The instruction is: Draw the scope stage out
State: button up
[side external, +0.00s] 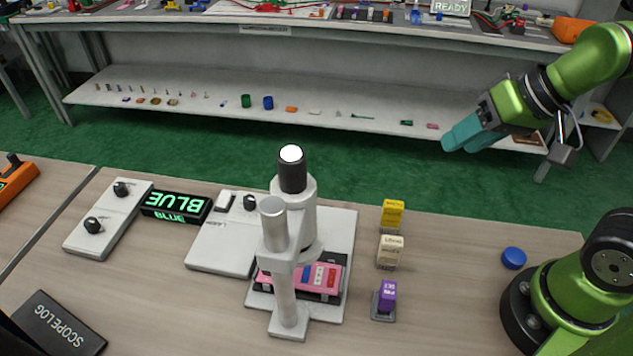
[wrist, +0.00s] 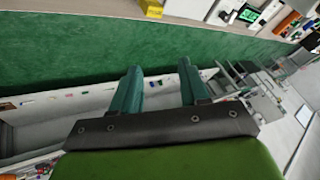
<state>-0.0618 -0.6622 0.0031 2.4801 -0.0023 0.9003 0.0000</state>
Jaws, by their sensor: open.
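The microscope (side external: 293,195) stands on a white base plate (side external: 341,232) near the middle of the table in the side view. Its stage (side external: 328,278), a dark tray with a pink block (side external: 282,278) carrying red and blue pieces, sits low under the tube, partly hidden behind the grey post. My gripper (side external: 462,137) is high at the upper right, well apart from the microscope, with teal fingers. In the wrist view the two fingers (wrist: 160,85) are spread with nothing between them. The microscope is not in the wrist view.
Yellow (side external: 392,214), cream (side external: 390,250) and purple (side external: 386,296) blocks stand just right of the microscope. A blue cap (side external: 513,258) lies further right. A panel and BLUE display (side external: 176,206) stand left, and a SCOPELOG book (side external: 58,323) lies front left. Table between purple block and my base is clear.

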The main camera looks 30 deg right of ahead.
jog(key=w+a+f+n+g+h, duration=0.1)
jog(key=w+a+f+n+g, duration=0.15)
jog(key=w+a+n, duration=0.6)
jog(key=w+a+f+n+g+h, duration=0.15)
jog(key=w+a+n+g, duration=0.3)
jog(key=a, duration=0.75)
jog(key=shift+m+t, duration=0.3)
jog(key=f, duration=1.6)
jog(key=shift+d+f, duration=0.2)
jog(key=shift+f, duration=0.1)
grip_shut()
jog(key=shift+w, duration=0.1)
